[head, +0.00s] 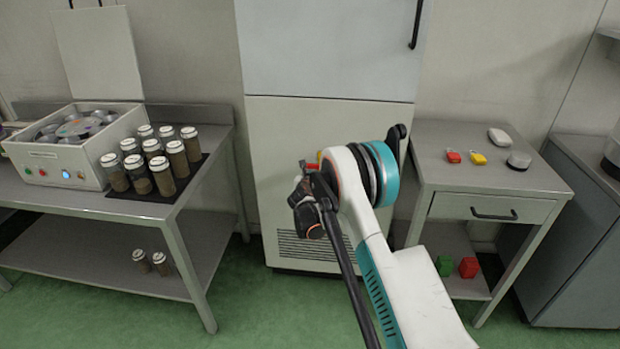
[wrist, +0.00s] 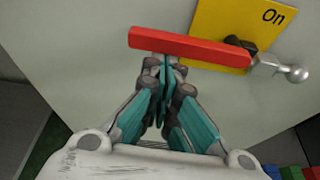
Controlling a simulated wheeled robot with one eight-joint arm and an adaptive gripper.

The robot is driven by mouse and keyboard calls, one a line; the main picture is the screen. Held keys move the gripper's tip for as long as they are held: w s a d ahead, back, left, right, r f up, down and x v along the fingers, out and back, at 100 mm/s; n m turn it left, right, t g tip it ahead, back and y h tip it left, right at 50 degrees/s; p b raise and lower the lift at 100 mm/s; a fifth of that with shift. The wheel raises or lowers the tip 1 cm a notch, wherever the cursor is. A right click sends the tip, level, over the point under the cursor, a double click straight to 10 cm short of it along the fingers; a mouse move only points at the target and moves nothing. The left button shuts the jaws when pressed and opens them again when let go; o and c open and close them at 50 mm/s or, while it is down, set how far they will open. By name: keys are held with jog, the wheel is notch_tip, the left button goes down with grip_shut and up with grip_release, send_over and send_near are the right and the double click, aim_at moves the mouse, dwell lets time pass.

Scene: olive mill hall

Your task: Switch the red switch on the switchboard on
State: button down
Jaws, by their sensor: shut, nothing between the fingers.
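The red switch (wrist: 190,47) is a long red bar in the wrist view, lying nearly level and tilting slightly down to the right. Its right end meets a dark pivot in front of a yellow plate (wrist: 225,22) marked "On". The plate is on the pale switchboard (wrist: 90,50), which shows in the head view as a tall cabinet (head: 330,120). My gripper (wrist: 163,65) is shut and empty, its fingertips just below the bar's left half; I cannot tell whether they touch it. In the head view my gripper (head: 308,195) partly hides the switch.
A silver-knobbed lever (wrist: 290,72) sticks out right of the pivot. A table with jars (head: 168,170) and a white box (head: 70,165) stands left. A side table (head: 490,180) with small objects stands right. Green floor lies between.

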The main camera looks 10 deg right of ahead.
aim_at(309, 165)
jog(key=shift+r, duration=0.15)
notch_tip(309, 165, up, 4)
jog(key=m+t+y, duration=0.1)
jog(key=m+y, duration=0.1)
jog(key=m, duration=0.2)
jog(key=shift+p, duration=0.3)
jog(key=s+d+r+p, duration=0.1)
jog(key=d+r, duration=0.3)
jog(key=r, duration=0.1)
jog(key=shift+s+d+r, duration=0.2)
dwell(0.4)
jog(key=shift+d, duration=0.1)
dwell(0.5)
